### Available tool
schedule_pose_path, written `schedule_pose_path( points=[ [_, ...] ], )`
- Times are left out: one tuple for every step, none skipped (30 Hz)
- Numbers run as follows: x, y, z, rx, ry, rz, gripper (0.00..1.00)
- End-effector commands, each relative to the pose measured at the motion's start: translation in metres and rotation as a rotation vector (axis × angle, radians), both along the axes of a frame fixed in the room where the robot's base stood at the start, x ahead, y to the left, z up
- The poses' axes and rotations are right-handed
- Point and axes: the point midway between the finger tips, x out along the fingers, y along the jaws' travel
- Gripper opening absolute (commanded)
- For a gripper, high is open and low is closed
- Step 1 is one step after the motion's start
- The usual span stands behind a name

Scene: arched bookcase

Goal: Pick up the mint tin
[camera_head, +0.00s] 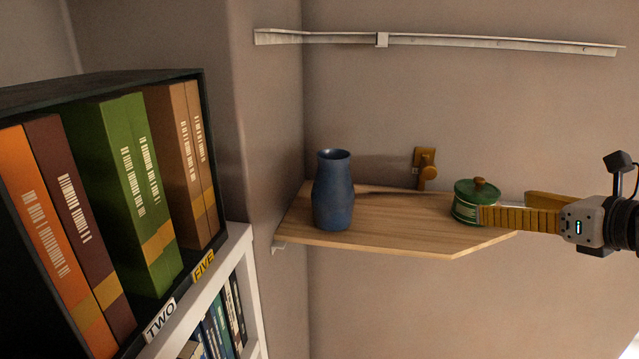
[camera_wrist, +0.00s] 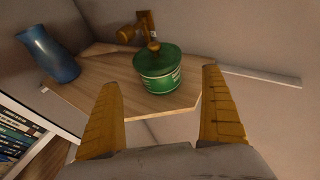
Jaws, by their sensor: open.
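The mint tin looks like a round green tin (camera_head: 466,203) with a lid and a brown knob. It stands upright near the right end of a wooden shelf board (camera_head: 390,232). It also shows in the wrist view (camera_wrist: 158,72), ahead of and between the fingers. My gripper (camera_head: 500,208) comes in from the right, with its yellow fingers level with the tin. One finger overlaps the tin's right edge in the head view. In the wrist view my gripper (camera_wrist: 160,95) is open with nothing between the fingertips; I cannot tell whether a finger touches the tin.
A blue vase (camera_head: 333,192) stands on the shelf's left part. A brass wall fixture (camera_head: 426,168) is behind the shelf. A metal rail (camera_head: 440,42) runs along the wall above. A bookcase with binders (camera_head: 130,190) fills the left. The board between vase and tin is clear.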

Motion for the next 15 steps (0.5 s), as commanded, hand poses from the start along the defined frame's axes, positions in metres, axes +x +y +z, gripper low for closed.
schedule_pose_path(
  points=[
    [0.008, 0.004, -0.007, 0.001, 0.000, 0.005, 0.94],
    [0.011, 0.004, -0.008, 0.000, 0.000, 0.003, 0.94],
    [0.015, 0.006, -0.009, 0.000, 0.000, 0.003, 0.94],
    [0.017, 0.007, -0.009, -0.001, 0.000, 0.004, 0.94],
    [0.019, 0.007, -0.009, -0.001, 0.000, 0.003, 0.94],
    [0.021, 0.007, -0.010, -0.001, 0.000, 0.002, 0.94],
    [0.024, 0.008, -0.011, -0.001, 0.000, 0.002, 0.94],
    [0.026, 0.009, -0.012, -0.002, -0.001, 0.003, 0.94],
    [0.031, 0.012, -0.015, -0.001, 0.000, 0.005, 0.94],
    [0.035, 0.013, -0.017, -0.002, -0.001, 0.004, 0.94],
    [0.040, 0.015, -0.019, -0.002, 0.000, 0.005, 0.94],
    [0.046, 0.017, -0.021, -0.002, 0.000, 0.005, 0.94],
    [0.050, 0.018, -0.023, -0.003, 0.000, 0.005, 0.94],
    [0.054, 0.019, -0.025, -0.003, 0.000, 0.005, 0.94],
    [0.059, 0.020, -0.026, -0.003, 0.001, 0.004, 0.94]
  ],
)
